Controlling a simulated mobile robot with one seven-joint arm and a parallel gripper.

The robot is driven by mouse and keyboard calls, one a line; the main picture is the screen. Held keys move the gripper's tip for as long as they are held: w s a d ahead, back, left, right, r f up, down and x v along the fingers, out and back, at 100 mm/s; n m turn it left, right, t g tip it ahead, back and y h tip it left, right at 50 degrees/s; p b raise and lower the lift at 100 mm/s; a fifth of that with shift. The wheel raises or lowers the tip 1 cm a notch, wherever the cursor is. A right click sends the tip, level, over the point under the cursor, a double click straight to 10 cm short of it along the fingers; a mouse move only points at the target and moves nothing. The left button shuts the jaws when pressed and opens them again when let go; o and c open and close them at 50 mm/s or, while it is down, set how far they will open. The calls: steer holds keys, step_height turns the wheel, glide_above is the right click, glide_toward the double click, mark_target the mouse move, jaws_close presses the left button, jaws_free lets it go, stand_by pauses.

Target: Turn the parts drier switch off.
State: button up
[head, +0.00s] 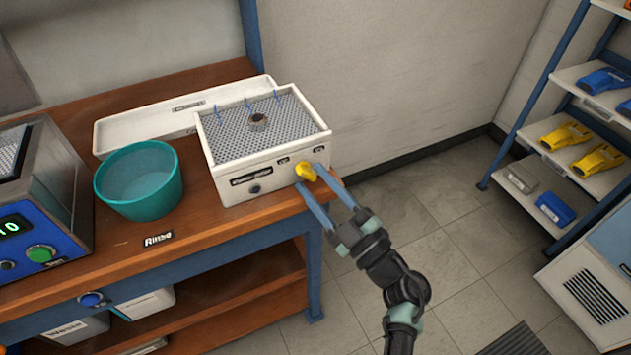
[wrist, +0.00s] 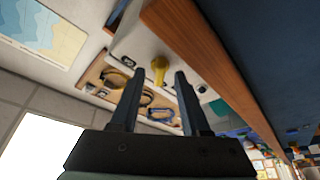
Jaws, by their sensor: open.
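The parts drier (head: 227,186) is a white box with a mesh top at the right end of the wooden bench. Its yellow switch (head: 305,171) sticks out of the front face near the right corner. The switch also shows in the wrist view (wrist: 159,70), between my two fingers in the picture, with a gap on each side. My gripper (head: 308,176) is open and empty, its fingers reaching toward the front face on either side of the switch. I cannot tell how deep the fingertips are, or whether they touch anything. The switch's on and off marks are too small to read.
A teal bowl (head: 140,181) stands left of the drier, with a white tray (head: 120,134) behind. A blue machine (head: 55,205) is at far left. The floor (head: 430,200) right of the bench is clear.

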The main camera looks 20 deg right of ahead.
steer(key=v, duration=1.2)
steer(key=shift+s+b, duration=0.2)
steer(key=shift+b, duration=0.1)
steer(key=shift+d, duration=0.1)
